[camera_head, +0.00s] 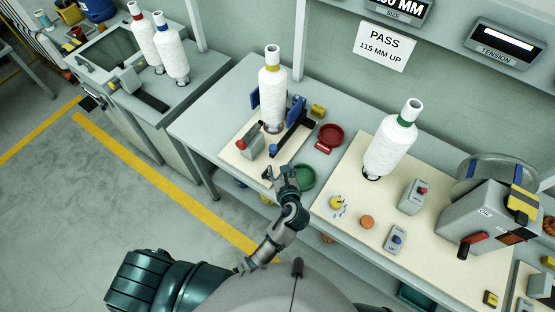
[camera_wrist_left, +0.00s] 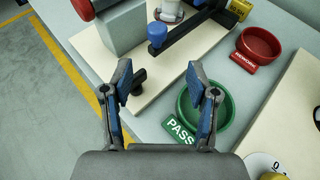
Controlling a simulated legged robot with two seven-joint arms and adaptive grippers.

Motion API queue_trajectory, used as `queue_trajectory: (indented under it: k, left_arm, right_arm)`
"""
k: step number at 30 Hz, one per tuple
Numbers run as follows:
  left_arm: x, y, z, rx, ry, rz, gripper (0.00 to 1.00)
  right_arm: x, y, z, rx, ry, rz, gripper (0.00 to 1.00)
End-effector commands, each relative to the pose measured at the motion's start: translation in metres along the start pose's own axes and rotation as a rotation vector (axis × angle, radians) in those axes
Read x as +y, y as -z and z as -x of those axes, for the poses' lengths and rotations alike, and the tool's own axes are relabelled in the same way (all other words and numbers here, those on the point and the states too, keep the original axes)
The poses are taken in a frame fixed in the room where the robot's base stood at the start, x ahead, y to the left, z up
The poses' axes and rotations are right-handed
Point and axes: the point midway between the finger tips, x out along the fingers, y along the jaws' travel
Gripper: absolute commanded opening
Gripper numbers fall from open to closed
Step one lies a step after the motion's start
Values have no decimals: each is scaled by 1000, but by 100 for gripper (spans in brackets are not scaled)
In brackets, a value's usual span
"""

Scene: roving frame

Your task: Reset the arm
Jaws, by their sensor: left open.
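My left arm reaches forward in the head view, and its gripper (camera_head: 283,174) is over the front edge of the bench beside the green dish. In the left wrist view the left gripper (camera_wrist_left: 162,88) is open, its two blue-padded fingers apart with nothing between them. Past the fingertips is a cream board (camera_wrist_left: 165,75) with a black knob (camera_wrist_left: 138,78) on it. My right gripper does not show.
A yellow-banded spool (camera_head: 272,90) stands on the board's fixture. A red dish (camera_head: 331,134) lies behind the green one. Open floor (camera_head: 100,190) lies left.

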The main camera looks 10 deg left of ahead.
Motion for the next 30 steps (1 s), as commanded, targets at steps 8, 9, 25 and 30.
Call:
queue_trajectory:
  k: [8, 9, 25, 30]
  left_arm:
    - [0, 0, 18, 0, 0, 0, 59]
    - [0, 0, 18, 0, 0, 0, 59]
    - [5, 5, 17, 20, -5, 47, 59]
    - [46, 45, 14, 181, -65, 445, 59]
  right_arm:
    - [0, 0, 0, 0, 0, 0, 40]
    - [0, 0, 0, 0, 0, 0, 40]
    - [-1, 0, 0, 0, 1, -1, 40]
    - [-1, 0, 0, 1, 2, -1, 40]
